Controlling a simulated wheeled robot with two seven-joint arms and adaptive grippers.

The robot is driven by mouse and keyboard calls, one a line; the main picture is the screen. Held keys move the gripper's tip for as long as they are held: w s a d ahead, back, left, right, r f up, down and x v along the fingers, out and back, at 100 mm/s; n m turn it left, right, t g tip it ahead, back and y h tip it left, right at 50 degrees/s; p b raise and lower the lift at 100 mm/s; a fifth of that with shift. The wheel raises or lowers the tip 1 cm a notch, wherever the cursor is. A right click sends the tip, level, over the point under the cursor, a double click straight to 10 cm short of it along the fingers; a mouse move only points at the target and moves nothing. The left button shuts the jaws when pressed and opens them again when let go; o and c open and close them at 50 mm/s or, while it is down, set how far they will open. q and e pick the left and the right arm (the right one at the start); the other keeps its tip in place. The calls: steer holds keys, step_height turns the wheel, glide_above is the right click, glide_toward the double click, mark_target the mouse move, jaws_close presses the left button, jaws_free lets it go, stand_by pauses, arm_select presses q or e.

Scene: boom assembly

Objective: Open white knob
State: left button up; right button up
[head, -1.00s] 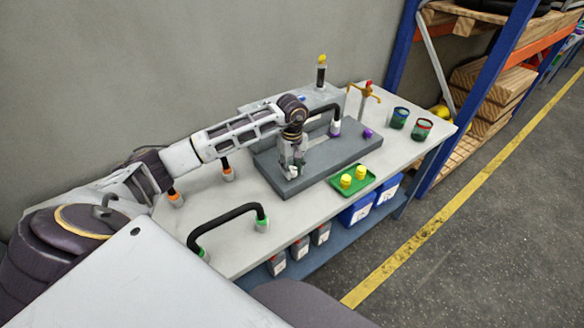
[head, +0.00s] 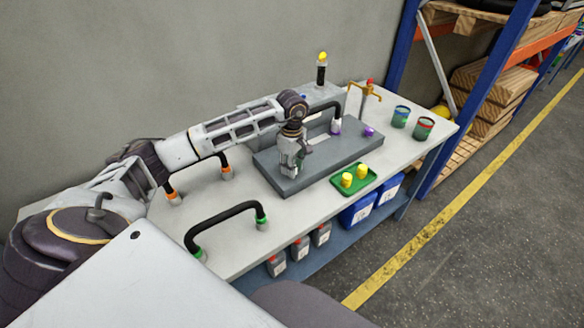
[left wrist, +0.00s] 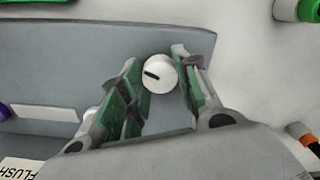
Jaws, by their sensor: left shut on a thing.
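The white knob (left wrist: 160,74) is a round cap with a short dark mark, seen on the grey panel in the left wrist view. My left gripper (head: 288,172) points down at the grey block (head: 330,158) on the table. In the left wrist view the green-padded fingers of my left gripper (left wrist: 162,80) stand on both sides of the knob and are shut on it. In the head view the gripper mostly hides the knob. My right gripper is not in view.
A green tray (head: 366,184) with yellow pieces sits in front of the block. Black hoses with green ends (head: 225,215) and orange ends stand at the left. A brass tap (head: 366,92) and two cups stand at the right.

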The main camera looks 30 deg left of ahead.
arm_select(q)
steer(key=shift+n+b, duration=0.3)
steer(key=shift+n, duration=0.9)
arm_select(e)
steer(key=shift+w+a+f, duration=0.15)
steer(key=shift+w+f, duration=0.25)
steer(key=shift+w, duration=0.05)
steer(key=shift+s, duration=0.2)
arm_select(q)
steer(key=o, duration=1.1)
steer(key=shift+c, duration=0.2)
steer(key=shift+r, duration=1)
step_height(320, 180, up, 10)
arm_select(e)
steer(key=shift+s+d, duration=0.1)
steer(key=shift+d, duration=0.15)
